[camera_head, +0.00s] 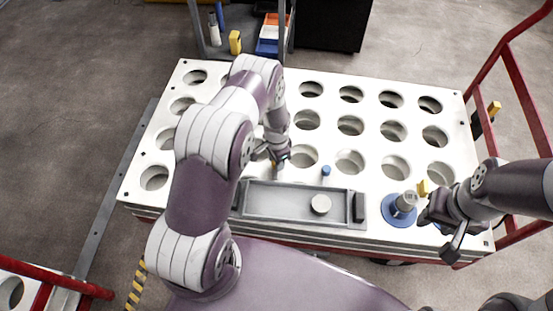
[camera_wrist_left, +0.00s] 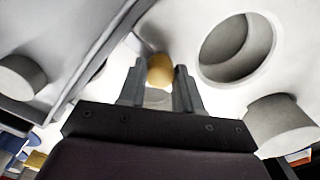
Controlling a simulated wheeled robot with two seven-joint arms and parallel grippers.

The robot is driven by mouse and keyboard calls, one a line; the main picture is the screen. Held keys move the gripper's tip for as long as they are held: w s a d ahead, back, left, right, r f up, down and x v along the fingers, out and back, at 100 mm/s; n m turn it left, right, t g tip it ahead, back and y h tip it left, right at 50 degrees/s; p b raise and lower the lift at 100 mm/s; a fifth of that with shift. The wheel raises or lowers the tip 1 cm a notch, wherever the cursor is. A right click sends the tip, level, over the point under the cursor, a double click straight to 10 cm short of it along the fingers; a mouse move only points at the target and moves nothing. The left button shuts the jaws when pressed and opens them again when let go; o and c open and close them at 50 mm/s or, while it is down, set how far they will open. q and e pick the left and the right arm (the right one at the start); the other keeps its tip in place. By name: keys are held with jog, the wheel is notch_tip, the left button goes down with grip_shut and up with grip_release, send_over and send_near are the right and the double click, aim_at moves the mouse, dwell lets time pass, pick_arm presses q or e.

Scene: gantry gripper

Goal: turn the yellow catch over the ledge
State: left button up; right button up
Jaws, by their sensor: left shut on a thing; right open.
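My left gripper (camera_head: 277,160) is low over the white perforated table, just behind the grey tray. In the left wrist view its two fingers (camera_wrist_left: 160,86) stand on either side of a rounded yellow piece (camera_wrist_left: 160,69), which appears to be the yellow catch, and are shut on it. A grey round part (camera_wrist_left: 157,97) shows between the fingers below it. The arm and gripper mostly hide this piece in the head view. I cannot make out the ledge for certain. My right gripper (camera_head: 438,232) is open and empty at the table's front right.
A grey cylinder on a blue disc (camera_head: 400,211), a yellow block (camera_head: 422,188) and a small blue knob (camera_head: 326,171) stand nearby. Round holes cover the white table (camera_head: 330,97). Red rails (camera_head: 524,88) stand right.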

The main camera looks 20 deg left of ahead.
pick_arm(q)
jog(key=shift+m, duration=0.5)
jog(key=o, duration=1)
jog(key=shift+o, duration=0.2)
notch_tip(320, 180, up, 13)
jog(key=p, duration=0.3)
jog(key=shift+f, duration=0.15)
